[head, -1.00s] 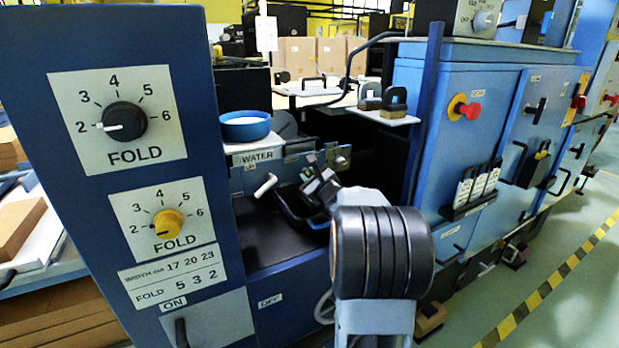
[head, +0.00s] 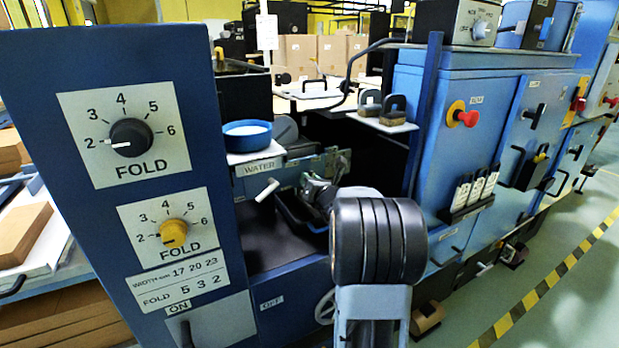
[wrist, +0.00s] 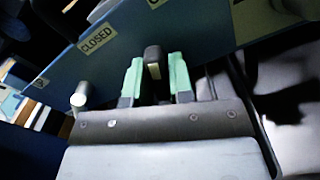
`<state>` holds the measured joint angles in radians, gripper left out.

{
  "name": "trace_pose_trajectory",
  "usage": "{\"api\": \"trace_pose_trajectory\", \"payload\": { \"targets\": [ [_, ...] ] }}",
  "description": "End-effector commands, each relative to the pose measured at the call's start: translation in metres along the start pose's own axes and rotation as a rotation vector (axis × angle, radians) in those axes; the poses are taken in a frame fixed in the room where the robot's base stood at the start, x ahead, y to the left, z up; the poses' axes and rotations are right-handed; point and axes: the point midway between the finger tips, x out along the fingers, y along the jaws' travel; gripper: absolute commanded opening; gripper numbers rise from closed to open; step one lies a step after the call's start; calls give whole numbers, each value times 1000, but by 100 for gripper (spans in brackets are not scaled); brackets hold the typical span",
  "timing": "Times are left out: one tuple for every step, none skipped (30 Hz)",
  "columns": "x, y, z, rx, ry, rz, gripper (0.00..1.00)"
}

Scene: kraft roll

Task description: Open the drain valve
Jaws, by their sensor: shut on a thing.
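A black lever handle (wrist: 153,60), seemingly the drain valve's, stands between the green-padded fingers of my gripper (wrist: 156,82). The gripper is shut on this handle. The valve body and pivot are hidden. A second label at the top edge of the wrist view is cut off. In the head view my gripper (head: 312,190) is small and dark beside the panel under the water pan, partly hidden by my own arm; the handle cannot be made out there.
A blue water pan (head: 247,136) stands above a "WATER" label (head: 258,168). A white-gripped lever (head: 266,190) sticks out left of my gripper. The fold-dial column (head: 120,220) stands at left, a blue cabinet (head: 440,150) at right.

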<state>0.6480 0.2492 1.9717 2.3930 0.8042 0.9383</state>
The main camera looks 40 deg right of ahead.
Motion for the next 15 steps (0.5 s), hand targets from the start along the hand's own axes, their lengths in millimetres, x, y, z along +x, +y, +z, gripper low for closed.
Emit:
{"api": "trace_pose_trajectory", "payload": {
  "targets": [
    [0,1,2,41,2,-1,0],
    [0,1,2,67,2,-1,0],
    [0,1,2,101,2,-1,0],
    [0,1,2,124,1,-1,0],
    [0,2,2,148,1,0,0],
    [0,2,2,178,1,0,0],
    [0,2,2,198,2,0,0],
    [0,2,2,220,2,0,0],
    [0,2,2,246,2,-1,0],
    [0,1,2,264,2,-1,0],
    [0,1,2,282,2,-1,0],
    [0,1,2,304,2,-1,0],
    [0,1,2,319,1,-1,0],
    [0,1,2,334,1,-1,0],
    [0,2,1,350,1,-1,0]
  ]
}}
